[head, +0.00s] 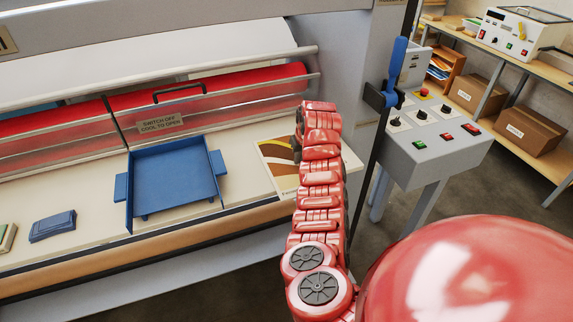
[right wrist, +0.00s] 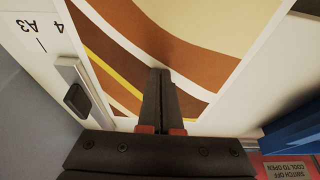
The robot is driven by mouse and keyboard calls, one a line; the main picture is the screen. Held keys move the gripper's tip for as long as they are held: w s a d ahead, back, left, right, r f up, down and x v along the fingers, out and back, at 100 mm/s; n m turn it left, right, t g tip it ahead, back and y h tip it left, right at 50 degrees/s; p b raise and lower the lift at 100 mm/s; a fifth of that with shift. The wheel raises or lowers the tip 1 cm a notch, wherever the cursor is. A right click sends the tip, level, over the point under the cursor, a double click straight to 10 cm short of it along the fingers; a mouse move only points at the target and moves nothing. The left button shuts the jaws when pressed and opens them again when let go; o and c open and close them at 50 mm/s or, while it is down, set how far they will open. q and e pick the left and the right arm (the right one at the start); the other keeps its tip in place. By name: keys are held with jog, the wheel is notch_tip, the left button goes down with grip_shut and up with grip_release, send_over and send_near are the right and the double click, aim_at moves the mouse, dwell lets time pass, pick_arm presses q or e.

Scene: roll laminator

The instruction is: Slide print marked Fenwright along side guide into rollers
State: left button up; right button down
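The print (head: 275,165), with brown, orange, cream and yellow bands, lies flat at the right end of the feed table; it also fills the upper middle of the right wrist view (right wrist: 205,55). Its lettering is too small to read fully. My right gripper (right wrist: 162,72) has its two dark fingers together, over the print's near part; I cannot tell whether they touch it. In the head view my red arm partly hides the print. The side guide, a pale metal bar with a dark knob (right wrist: 82,92), lies along the print's edge. The rollers (head: 210,90) show red behind a clear guard. My left gripper is out of view.
A blue tray (head: 122,188) stands on the table left of the print. A dark blue folded item (head: 52,226) lies farther left. A grey control console (head: 430,130) stands right of the machine, beside a blue-handled lever (head: 398,65).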

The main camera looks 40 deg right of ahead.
jog(key=shift+d, duration=0.1)
jog(key=shift+w+d, duration=0.2)
jog(key=shift+w, duration=0.45)
jog(key=shift+w+d+f+b, duration=0.1)
jog(key=shift+w+f+b, duration=0.05)
jog(key=shift+w+b, duration=0.2)
jog(key=shift+w+d+f+b, duration=0.1)
jog(key=shift+w+b, duration=0.1)
jog(key=shift+w, duration=0.2)
jog(key=shift+w+d+r, duration=0.1)
jog(key=shift+w+r, duration=0.1)
jog(key=shift+w, duration=0.25)
jog(key=shift+w+b, duration=0.2)
jog(key=shift+b, duration=0.15)
